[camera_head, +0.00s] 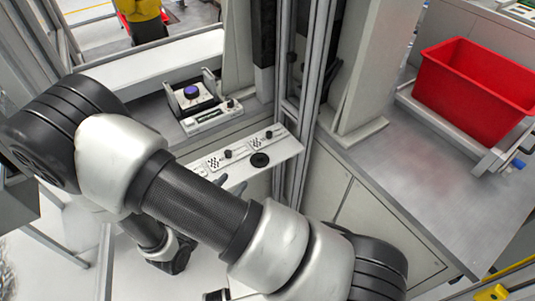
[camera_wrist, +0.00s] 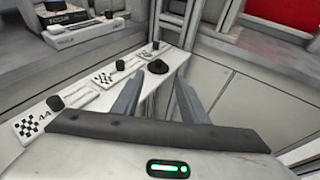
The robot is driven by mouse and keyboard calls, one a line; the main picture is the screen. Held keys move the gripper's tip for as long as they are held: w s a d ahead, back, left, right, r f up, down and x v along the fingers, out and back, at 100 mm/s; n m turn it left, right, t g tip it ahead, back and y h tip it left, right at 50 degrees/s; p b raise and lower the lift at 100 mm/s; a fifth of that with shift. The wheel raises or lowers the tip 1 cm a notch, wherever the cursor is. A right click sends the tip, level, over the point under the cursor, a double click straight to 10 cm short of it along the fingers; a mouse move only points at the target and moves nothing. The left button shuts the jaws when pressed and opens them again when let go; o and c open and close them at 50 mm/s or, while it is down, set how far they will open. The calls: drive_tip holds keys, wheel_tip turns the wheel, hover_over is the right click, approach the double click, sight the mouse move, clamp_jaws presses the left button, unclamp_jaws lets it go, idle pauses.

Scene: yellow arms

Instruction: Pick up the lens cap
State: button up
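The lens cap appears to be the flat, round black disc (camera_head: 260,160) lying on the narrow white shelf (camera_head: 290,147). It also shows in the wrist view (camera_wrist: 157,66), beyond and between my fingertips. My gripper (camera_wrist: 161,78) is open and empty, with its two grey fingers apart and pointing toward the disc. In the head view my gripper (camera_head: 234,185) is just below and left of the disc, partly hidden behind my arm. There is a visible gap between the fingers and the disc.
Small black knobs, one of them here (camera_head: 228,153), stand on white checker-marked panels along the shelf. A device with a purple lens (camera_head: 191,91) sits behind. A metal post (camera_head: 305,90) rises by the shelf's right end. A red bin (camera_head: 478,85) stands at right.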

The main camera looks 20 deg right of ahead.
drive_tip(key=f, duration=0.1)
drive_tip(key=n, duration=0.1)
approach(260, 155)
drive_tip(key=shift+w+d+f+t+p, duration=0.2)
drive_tip(key=shift+w+d+f, duration=0.1)
drive_tip(key=shift+w, duration=0.2)
drive_tip(key=shift+w+d+f+t+p, duration=0.15)
drive_tip(key=shift+w+d+f, duration=0.15)
drive_tip(key=shift+w, duration=0.25)
drive_tip(key=shift+s+d+x, duration=0.1)
drive_tip(key=shift+x, duration=1.2)
drive_tip(key=shift+s+d+x, duration=0.1)
drive_tip(key=shift+d+x, duration=0.05)
drive_tip(key=shift+x, duration=1.15)
clamp_jaws()
drive_tip(key=shift+r, duration=0.1)
